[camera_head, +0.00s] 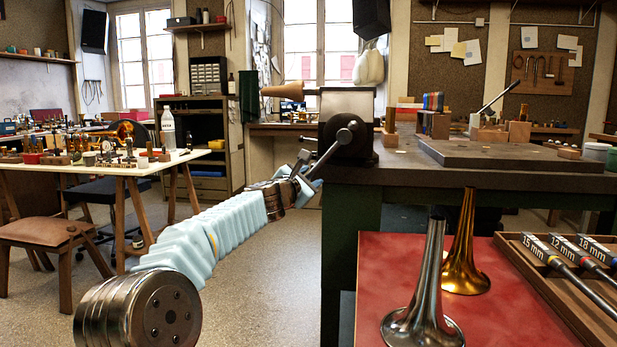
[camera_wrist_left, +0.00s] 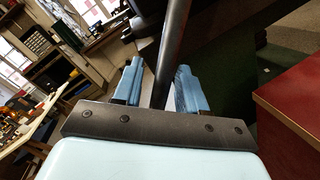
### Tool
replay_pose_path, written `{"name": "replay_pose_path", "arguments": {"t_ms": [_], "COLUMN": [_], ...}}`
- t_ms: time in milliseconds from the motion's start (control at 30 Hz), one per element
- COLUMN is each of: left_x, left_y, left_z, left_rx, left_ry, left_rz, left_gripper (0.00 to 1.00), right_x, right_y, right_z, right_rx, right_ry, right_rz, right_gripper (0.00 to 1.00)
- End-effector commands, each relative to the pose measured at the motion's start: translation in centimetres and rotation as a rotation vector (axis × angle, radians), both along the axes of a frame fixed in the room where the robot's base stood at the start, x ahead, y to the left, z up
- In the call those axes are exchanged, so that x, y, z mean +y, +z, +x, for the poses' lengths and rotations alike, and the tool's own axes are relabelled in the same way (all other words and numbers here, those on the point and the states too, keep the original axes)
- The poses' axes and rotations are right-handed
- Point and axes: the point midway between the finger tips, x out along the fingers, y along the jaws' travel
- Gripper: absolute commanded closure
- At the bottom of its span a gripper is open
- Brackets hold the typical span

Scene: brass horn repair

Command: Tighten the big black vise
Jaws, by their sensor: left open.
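The big black vise (camera_head: 348,138) is mounted at the left end of the dark workbench. Its handle bar (camera_head: 328,157) slants down and left from the screw head. My left gripper (camera_head: 305,179) is at the lower end of this bar. In the left wrist view, the dark handle bar (camera_wrist_left: 172,50) runs between the two blue fingers of my left gripper (camera_wrist_left: 160,86). The fingers are apart, with visible space beside the bar. My right gripper is not in view.
A red-topped table (camera_head: 385,268) stands in front of the bench, bearing a silver bell (camera_head: 428,285), a brass bell (camera_head: 465,255) and a wooden tray (camera_head: 545,278) of labelled tools. It shows at the right in the wrist view. Left is a cluttered white table (camera_head: 150,166) and a stool (camera_head: 40,232).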

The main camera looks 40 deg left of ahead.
Motion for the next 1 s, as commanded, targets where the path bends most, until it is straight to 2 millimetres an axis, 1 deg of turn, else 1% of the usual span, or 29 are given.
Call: {"name": "replay_pose_path", "arguments": {"t_ms": [133, 167, 400, 433, 767, 867, 1000], "left_x": [0.0, 0.0, 0.0, 0.0, 0.0, 0.1, 0.6], "left_y": [0.0, 0.0, 0.0, 0.0, 0.1, 0.4, 1.1], "left_z": [0.0, 0.0, 0.0, 0.0, -0.1, -0.1, -0.4], "left_rx": [0.0, 0.0, -0.001, -0.001, 0.001, 0.006, 0.027], "left_ry": [0.0, 0.0, -0.001, -0.001, 0.0, 0.0, 0.001], "left_rz": [0.0, 0.0, 0.0, 0.0, 0.003, 0.014, 0.053], "left_gripper": [0.59, 0.6, 0.97, 1.0, 1.0, 1.0, 1.0], "right_x": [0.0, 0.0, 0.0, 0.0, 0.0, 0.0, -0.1], "right_y": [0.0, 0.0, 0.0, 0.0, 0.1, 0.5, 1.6], "right_z": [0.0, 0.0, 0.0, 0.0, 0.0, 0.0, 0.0], "right_rx": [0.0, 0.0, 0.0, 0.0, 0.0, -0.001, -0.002], "right_ry": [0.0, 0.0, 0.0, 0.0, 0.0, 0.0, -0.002], "right_rz": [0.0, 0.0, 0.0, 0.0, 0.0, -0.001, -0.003], "right_gripper": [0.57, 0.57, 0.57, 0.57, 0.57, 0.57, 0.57]}}
